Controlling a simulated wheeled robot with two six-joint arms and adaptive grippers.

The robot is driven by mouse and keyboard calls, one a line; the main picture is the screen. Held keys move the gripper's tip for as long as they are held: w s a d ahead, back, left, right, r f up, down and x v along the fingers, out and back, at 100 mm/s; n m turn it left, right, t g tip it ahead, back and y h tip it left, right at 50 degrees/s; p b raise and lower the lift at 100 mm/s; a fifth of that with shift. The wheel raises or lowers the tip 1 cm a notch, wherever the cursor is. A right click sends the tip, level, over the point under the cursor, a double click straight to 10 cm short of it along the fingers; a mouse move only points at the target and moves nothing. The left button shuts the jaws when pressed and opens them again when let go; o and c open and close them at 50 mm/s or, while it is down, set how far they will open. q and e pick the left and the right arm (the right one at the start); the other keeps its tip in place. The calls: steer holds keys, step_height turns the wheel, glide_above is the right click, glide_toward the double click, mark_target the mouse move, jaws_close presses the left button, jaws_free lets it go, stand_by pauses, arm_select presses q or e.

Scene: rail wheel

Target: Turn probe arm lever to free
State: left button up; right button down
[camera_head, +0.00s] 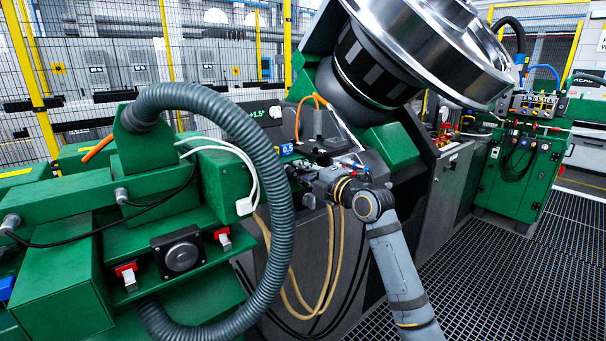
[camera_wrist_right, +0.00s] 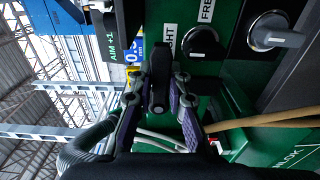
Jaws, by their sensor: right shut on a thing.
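The black probe arm lever (camera_wrist_right: 160,72) is between the fingers of my right gripper (camera_wrist_right: 158,82) in the right wrist view. The gripper is shut on it. A white FREE label (camera_wrist_right: 207,11) and a partly hidden label ending in "GHT" (camera_wrist_right: 172,40) are on the green panel beyond the lever. In the head view my right gripper (camera_head: 325,183) reaches the dark fittings at the middle of the machine. There the fingers and lever are too small and covered to make out. My left gripper is not in view.
A thick ribbed grey hose (camera_head: 284,215) loops left of my right arm, and tan hoses (camera_head: 329,260) hang below. A large metal wheel (camera_head: 435,45) hangs above. Two round knobs, one black (camera_wrist_right: 203,42) and one grey-handled (camera_wrist_right: 272,35), are beside the lever. Grating floor (camera_head: 510,270) is clear at right.

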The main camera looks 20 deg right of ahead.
steer(key=shift+r, duration=0.1)
steer(key=c, duration=1.3)
jaws_free()
steer(key=shift+s+d, duration=0.1)
steer(key=shift+s, duration=0.1)
steer(key=shift+v, duration=3.55)
